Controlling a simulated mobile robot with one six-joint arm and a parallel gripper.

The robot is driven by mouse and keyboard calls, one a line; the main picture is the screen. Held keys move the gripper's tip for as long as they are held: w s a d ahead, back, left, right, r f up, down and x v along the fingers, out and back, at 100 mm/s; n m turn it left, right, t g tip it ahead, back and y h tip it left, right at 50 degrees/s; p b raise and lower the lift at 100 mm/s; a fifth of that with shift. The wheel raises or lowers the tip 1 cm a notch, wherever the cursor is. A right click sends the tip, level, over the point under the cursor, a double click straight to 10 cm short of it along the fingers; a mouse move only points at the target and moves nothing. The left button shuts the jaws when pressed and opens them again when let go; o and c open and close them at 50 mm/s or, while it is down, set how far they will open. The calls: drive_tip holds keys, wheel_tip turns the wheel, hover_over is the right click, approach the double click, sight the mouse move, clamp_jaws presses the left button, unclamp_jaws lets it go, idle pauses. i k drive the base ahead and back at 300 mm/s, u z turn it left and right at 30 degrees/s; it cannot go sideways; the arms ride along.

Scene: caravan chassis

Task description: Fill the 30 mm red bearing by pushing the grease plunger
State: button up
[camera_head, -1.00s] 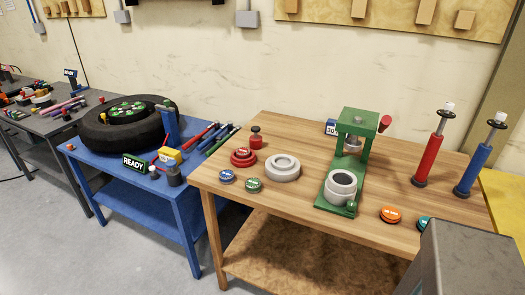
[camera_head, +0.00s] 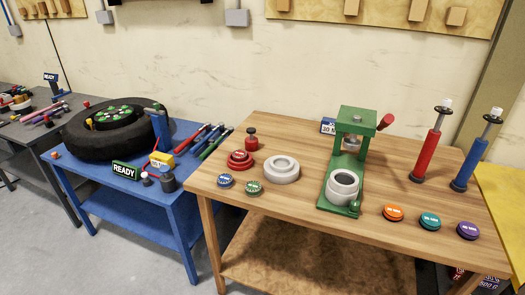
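A red bearing-like stack of round pieces (camera_head: 240,160) sits at the left of the wooden table, with a small red knobbed pot (camera_head: 251,139) behind it. Its size marking is too small to read. Two upright plunger-like cylinders with handles stand at the right: a red one (camera_head: 426,155) and a blue one (camera_head: 470,163). A green press (camera_head: 355,120) stands in the middle, with a pale cup-shaped ring (camera_head: 343,186) on its base. My gripper is out of view.
A pale ring (camera_head: 281,169) lies left of the press. Blue (camera_head: 226,180) and green (camera_head: 254,187) discs lie near the front edge, as do orange (camera_head: 393,212), teal (camera_head: 430,221) and purple (camera_head: 468,231) ones. A blue table (camera_head: 190,215) holding a tyre (camera_head: 95,145) stands left.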

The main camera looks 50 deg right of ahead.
sight(251, 130)
drive_tip(key=z, duration=1.15)
drive_tip(key=k, duration=1)
drive_tip(key=i, duration=0.9)
